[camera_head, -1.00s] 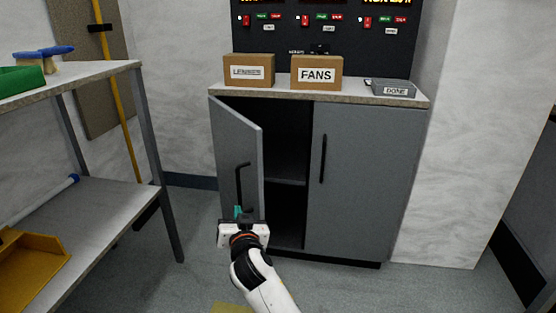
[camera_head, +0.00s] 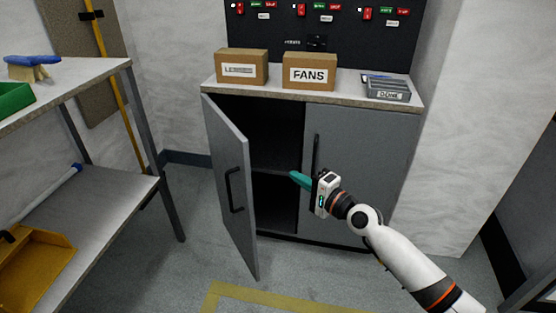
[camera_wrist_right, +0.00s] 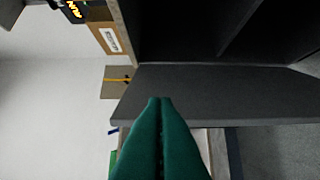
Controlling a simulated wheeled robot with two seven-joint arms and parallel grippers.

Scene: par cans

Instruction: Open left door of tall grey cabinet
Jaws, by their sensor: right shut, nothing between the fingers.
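The grey cabinet (camera_head: 356,180) stands ahead with its left door (camera_head: 226,170) swung partly open toward me. The door has a black bar handle (camera_head: 233,190) on its outer face. The dark inside with a shelf (camera_head: 274,172) shows through the gap. The right door is closed. My right gripper (camera_head: 296,178), with green fingers, is shut and empty in front of the opening, right of the open door. In the right wrist view, the shut green fingers (camera_wrist_right: 160,140) point toward the open door's edge and inner face (camera_wrist_right: 215,92). My left gripper is not in view.
Two cardboard boxes, one marked FANS (camera_head: 309,72), and a grey tray (camera_head: 386,88) stand on the cabinet top. A shelf table (camera_head: 105,215) with a yellow bin (camera_head: 35,265) stands at the left. The floor in front of the door (camera_head: 200,265) is clear.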

